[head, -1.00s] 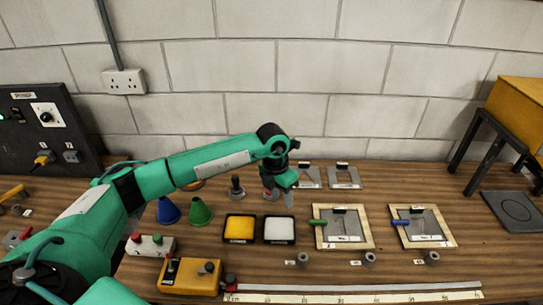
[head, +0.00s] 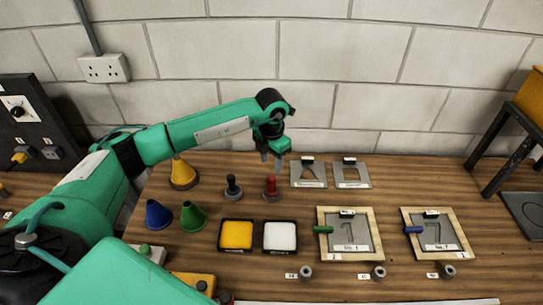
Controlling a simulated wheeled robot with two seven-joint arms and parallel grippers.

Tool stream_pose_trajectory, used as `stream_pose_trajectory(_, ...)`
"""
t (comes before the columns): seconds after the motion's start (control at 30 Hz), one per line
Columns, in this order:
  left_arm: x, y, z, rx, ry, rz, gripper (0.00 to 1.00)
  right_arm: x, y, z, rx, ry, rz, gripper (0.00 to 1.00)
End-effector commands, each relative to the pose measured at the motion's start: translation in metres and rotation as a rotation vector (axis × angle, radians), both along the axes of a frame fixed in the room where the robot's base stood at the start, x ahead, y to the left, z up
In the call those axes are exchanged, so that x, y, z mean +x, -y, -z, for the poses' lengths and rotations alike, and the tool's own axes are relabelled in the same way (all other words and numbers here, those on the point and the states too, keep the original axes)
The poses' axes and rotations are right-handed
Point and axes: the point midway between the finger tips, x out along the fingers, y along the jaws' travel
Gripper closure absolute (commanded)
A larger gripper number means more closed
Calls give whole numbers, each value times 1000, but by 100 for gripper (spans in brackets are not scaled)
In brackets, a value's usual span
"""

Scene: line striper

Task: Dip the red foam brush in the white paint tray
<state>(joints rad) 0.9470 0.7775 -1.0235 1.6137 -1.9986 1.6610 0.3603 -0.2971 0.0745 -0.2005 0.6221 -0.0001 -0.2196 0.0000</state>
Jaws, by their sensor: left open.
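The red foam brush (head: 271,184) stands upright in a dark round base at the back of the table. The white paint tray (head: 280,236) is a black-rimmed square with white paint, in front of the brush. My left gripper (head: 272,160) is open and empty, pointing down just above the red brush. A small gap seems to lie between the fingertips and the brush top. My right gripper is not in view.
A dark brush (head: 232,184) stands just left of the red one. A yellow paint tray (head: 236,235) adjoins the white one. Yellow, blue (head: 158,214) and green (head: 193,215) cones stand left. Two framed boards (head: 348,232) lie right, and grey stencil plates (head: 309,174) lie behind.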

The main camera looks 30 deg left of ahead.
Motion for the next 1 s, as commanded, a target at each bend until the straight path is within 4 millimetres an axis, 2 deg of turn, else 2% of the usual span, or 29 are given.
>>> stream_pose_trajectory(0.1,0,0,14,1,-2,0,55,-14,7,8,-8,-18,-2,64)
stream_pose_trajectory(0.2,-1,0,26,1,-2,0,55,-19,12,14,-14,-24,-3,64)
stream_pose_trajectory(0.43,0,0,54,0,-2,0,55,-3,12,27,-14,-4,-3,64)
stream_pose_trajectory(0.6,0,0,76,0,-1,0,55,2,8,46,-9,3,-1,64)
stream_pose_trajectory(0.8,0,0,89,0,0,0,55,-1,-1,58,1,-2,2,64)
stream_pose_trajectory(1.0,0,0,90,0,0,0,55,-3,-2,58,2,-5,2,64)
